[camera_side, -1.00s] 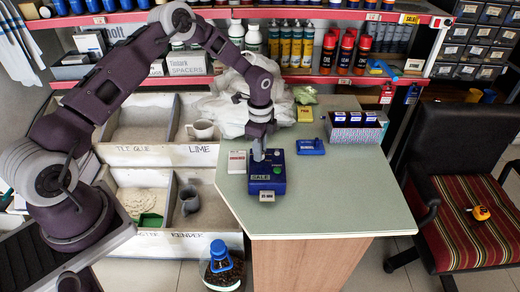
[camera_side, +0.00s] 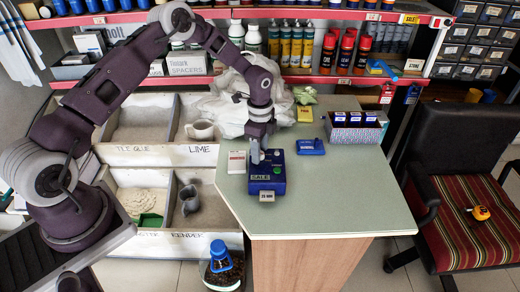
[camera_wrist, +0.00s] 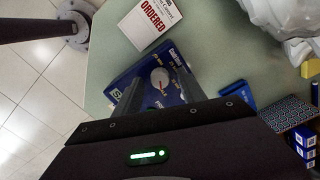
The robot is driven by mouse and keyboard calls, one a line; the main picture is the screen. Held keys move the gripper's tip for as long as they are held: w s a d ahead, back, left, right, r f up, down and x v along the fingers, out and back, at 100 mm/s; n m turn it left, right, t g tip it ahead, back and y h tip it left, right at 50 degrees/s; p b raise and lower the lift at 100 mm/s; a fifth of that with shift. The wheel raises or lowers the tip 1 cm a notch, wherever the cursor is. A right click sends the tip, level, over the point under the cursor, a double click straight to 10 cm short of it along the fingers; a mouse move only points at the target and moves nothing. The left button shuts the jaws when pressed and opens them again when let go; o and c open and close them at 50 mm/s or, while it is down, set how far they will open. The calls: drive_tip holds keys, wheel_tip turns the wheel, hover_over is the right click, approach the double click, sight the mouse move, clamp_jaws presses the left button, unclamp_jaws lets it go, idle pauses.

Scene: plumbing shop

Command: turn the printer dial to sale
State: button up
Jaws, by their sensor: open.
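The label printer (camera_side: 281,186) is a blue box on the green counter, with a SALE label (camera_side: 261,177) on its front. In the wrist view its top (camera_wrist: 128,78) shows a round grey dial (camera_wrist: 160,76) with a red pointer mark. My gripper (camera_side: 256,152) is over the printer's back left part. In the wrist view my gripper (camera_wrist: 157,80) is open, with one finger on each side of the dial. I cannot tell whether the fingers touch it. The dial's lettering is partly hidden by the fingers and too small to read fully.
A white ORDERED card (camera_side: 237,162) lies left of the printer. A small blue item (camera_side: 310,147) and a patterned box (camera_side: 356,134) stand to the right and behind. The counter's front right (camera_side: 340,205) is clear.

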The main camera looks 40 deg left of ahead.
wheel_tip(320, 180, up, 7)
idle(0.3)
drive_tip(key=s+d+r+n+t, duration=0.1)
drive_tip(key=s+r+n, duration=0.1)
drive_tip(key=s+r, duration=0.35)
drive_tip(key=s+d+r+n+t+y, duration=0.1)
drive_tip(key=s+r+n, duration=0.15)
drive_tip(key=r, duration=0.65)
drive_tip(key=s+d+r+n, duration=0.1)
drive_tip(key=s+r, duration=0.3)
drive_tip(key=r, duration=0.3)
drive_tip(key=s+d+r+n+t, duration=0.1)
drive_tip(key=s+n, duration=0.1)
drive_tip(key=s, duration=0.5)
drive_tip(key=s+d+r+n+t, duration=0.1)
drive_tip(key=s+n, duration=0.2)
drive_tip(key=s, duration=0.4)
drive_tip(key=s+d+r+n+t+h, duration=0.1)
drive_tip(key=s+r+n, duration=0.1)
drive_tip(key=s, duration=0.5)
drive_tip(key=shift+s+n+t, duration=0.15)
drive_tip(key=shift+n+t, duration=0.15)
drive_tip(key=shift+n, duration=0.25)
drive_tip(key=shift+a, duration=0.1)
